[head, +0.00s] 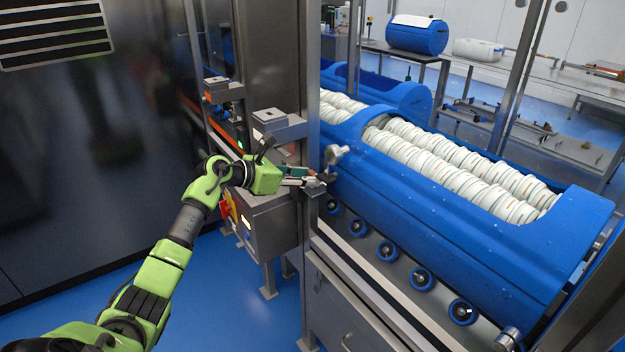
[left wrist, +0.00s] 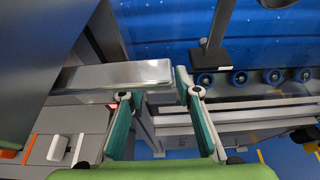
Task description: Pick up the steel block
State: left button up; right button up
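The steel block (left wrist: 115,76) is a long, bright, flat-sided bar across the middle of the left wrist view. It appears in the head view as a small grey piece (head: 314,187) at my left gripper's tips. My left gripper (head: 300,178) is beside the steel post, above the control box. In the left wrist view its fingers (left wrist: 157,95) are wide apart. The left fingertip overlaps the block's lower edge, and the right one is just past its right end. I cannot tell whether either touches it. My right gripper is not in view.
A steel post (head: 310,110) and a control box (head: 270,222) stand close to my left gripper. Right of it is a blue tub (head: 450,230) holding white discs, above a row of blue rollers (head: 388,250). The blue floor (head: 225,290) in front is clear.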

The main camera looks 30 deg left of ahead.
pick_arm(q)
grip_shut()
jog(key=shift+r, duration=0.15)
